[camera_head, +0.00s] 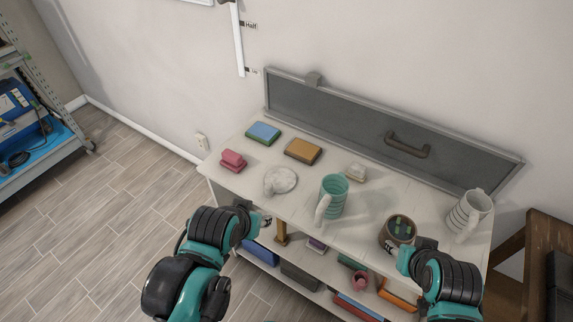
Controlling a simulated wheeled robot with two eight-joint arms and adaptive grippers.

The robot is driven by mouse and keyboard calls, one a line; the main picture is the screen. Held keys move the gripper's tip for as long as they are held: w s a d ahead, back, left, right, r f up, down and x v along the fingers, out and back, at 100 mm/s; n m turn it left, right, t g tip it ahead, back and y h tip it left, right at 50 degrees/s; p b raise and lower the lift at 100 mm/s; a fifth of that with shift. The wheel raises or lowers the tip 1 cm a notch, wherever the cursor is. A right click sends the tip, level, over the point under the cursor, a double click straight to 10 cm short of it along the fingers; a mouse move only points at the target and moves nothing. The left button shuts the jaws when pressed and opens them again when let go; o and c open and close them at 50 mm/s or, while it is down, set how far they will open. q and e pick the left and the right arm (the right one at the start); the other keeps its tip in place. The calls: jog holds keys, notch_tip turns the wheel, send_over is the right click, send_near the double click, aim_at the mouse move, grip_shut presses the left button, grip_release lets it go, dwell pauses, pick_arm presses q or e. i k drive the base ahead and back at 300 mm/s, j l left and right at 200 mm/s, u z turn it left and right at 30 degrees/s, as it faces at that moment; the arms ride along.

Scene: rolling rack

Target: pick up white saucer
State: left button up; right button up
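The white saucer (283,180) is a round, pale, marbled disc lying on the rack's top shelf, left of the middle. A small pale shape at its left edge is too small to make out. My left gripper (257,217) is at the shelf's front edge, below and left of the saucer in the picture and apart from it. My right gripper (410,255) is at the front edge further right, close to a brown pot. The fingers of both grippers are small and partly hidden by the arms, so I cannot see whether they are open.
The top shelf (232,184) also holds a teal striped mug (333,195) right of the saucer, a pink block (232,160), blue (263,133) and orange (303,150) blocks, a small white object (356,173), a brown pot (399,229) and a white mug (469,211).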

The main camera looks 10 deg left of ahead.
aim_at(281, 180)
jog(key=i+j+z, duration=0.2)
jog(key=j, duration=0.4)
jog(key=j+z, duration=0.2)
jog(key=j, duration=0.35)
jog(key=i+j+z, duration=0.2)
jog(key=j, duration=0.45)
jog(key=k+l, duration=0.05)
jog(key=k, duration=0.05)
